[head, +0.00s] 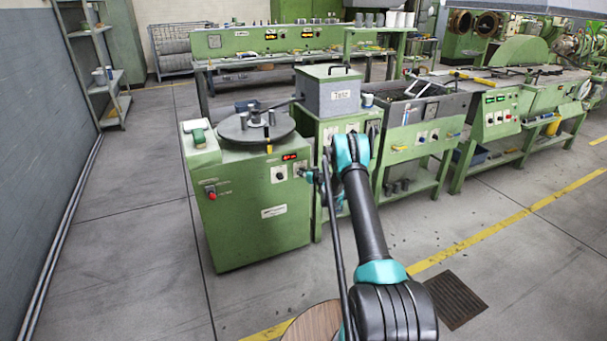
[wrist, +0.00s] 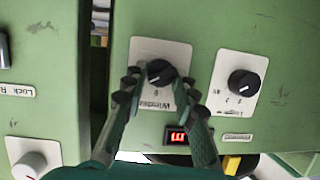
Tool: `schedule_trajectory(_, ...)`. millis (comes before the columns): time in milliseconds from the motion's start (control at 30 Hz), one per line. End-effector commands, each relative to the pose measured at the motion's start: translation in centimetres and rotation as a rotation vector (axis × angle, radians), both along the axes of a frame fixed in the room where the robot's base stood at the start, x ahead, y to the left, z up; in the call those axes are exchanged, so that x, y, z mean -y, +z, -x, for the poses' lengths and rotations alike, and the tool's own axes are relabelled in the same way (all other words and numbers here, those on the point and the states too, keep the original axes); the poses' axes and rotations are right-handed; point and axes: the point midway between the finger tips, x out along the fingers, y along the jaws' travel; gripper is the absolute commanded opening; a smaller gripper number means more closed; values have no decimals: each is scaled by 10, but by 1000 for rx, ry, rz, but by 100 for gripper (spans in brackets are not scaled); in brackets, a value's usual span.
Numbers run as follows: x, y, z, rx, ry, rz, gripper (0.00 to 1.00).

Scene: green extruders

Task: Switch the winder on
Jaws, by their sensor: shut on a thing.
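The winder's dark rotary knob (wrist: 160,73) sits on a white plate on the green front panel. The plate reads "Winder", upside down in the wrist view. A pale pointer mark shows on the knob, but its exact setting is hard to read. My gripper (wrist: 161,81) has one finger on each side of the knob and is shut on it. In the head view my gripper (head: 309,175) is at the right front of the green winder cabinet (head: 252,235), and it partly hides the knob there.
A second knob (wrist: 243,82) is on its own plate beside the first. A red-lit display (wrist: 177,137) is close to my right finger. A red button (head: 210,190) is on the cabinet's left. A round dark turntable (head: 240,127) tops it. Open floor lies left.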

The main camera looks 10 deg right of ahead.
Motion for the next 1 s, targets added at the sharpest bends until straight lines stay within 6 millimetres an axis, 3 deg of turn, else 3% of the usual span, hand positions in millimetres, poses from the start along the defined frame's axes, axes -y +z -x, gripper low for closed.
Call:
schedule_trajectory(433, 1, -1, 1, -5, 1, -8, 0)
schedule_trajectory(467, 1, -1, 1, -5, 1, -7, 29)
schedule_trajectory(600, 1, -1, 1, -4, 0, -9, 46)
schedule_trajectory(1000, 3, 2, 5, -3, -1, -9, 49)
